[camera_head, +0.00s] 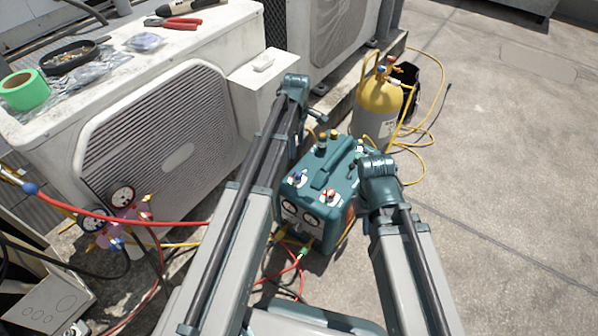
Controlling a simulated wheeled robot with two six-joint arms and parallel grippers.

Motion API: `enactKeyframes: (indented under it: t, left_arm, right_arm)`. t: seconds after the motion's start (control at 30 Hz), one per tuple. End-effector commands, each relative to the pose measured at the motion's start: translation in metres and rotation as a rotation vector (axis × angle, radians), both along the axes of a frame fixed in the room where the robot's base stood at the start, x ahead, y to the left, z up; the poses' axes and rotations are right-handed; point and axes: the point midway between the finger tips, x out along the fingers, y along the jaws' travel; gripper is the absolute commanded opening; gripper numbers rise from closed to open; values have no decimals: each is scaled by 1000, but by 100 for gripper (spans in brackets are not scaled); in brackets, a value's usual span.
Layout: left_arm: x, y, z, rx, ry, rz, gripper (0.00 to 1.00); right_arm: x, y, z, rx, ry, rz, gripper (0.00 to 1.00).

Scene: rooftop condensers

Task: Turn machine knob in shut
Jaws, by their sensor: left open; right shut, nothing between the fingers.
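The teal machine (322,182) stands on the roof floor between my two arms. Its front has a blue knob (297,180), a red knob (328,195) and two round gauges (300,213); I cannot read which knob is marked "in" or how far either is turned. My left gripper (311,132) is open, above the machine's far left side, mostly hidden by my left wrist. My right gripper (355,168) is shut and empty at the machine's right side, partly hidden by my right wrist. Neither gripper is seen holding a knob.
A yellow-topped gas cylinder (380,98) with yellow hoses stands behind the machine. A white condenser unit (165,145) is at left, with green tape (25,90) on top. A gauge manifold (118,215) and a red hose (150,219) are at lower left. Open floor lies right.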

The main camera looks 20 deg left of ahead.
Motion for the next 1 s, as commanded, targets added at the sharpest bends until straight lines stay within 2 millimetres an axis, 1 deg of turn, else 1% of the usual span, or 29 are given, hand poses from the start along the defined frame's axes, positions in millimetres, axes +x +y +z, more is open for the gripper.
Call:
enactKeyframes:
  t: [0.27, 1.0]
  left_arm:
    - [0, 0, -22, 0, 0, -2, 71]
    - [0, 0, -122, 0, 0, -3, 71]
  right_arm:
    - [0, 0, -22, 1, 0, -2, 0]
    - [1, 0, -122, 2, -4, -16, 0]
